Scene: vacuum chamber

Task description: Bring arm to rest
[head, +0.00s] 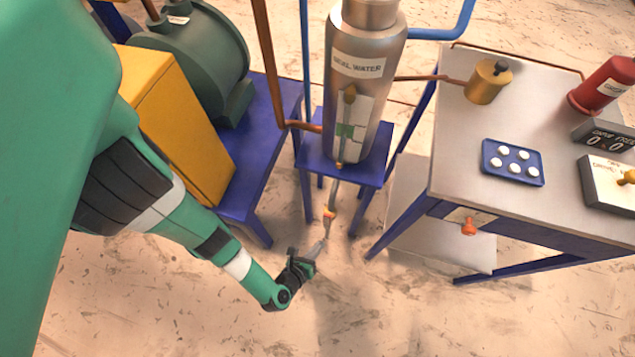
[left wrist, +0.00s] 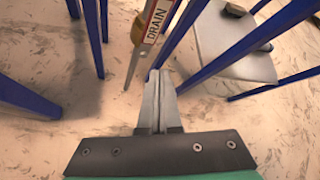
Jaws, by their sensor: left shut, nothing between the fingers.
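My left arm comes in from the left in the head view, and its gripper (head: 318,249) hangs low over the floor in front of the seal water tank's stand. The gripper is shut and empty; its closed fingers also show in the left wrist view (left wrist: 157,85). The silver tank labelled seal water (head: 372,100) stands on a blue stand (head: 312,160), with a thin pipe running down its front. In the left wrist view a drain label (left wrist: 158,20) and a pipe end (left wrist: 133,65) are just beyond the fingertips, apparently apart from them. My right gripper is not in view.
A grey-topped table (head: 450,130) at right carries a blue tray with white pieces (head: 513,162), a brass pot (head: 487,82), a red cylinder (head: 600,88) and boxes. A yellow box (head: 175,120) stands beside my arm. Front floor is clear.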

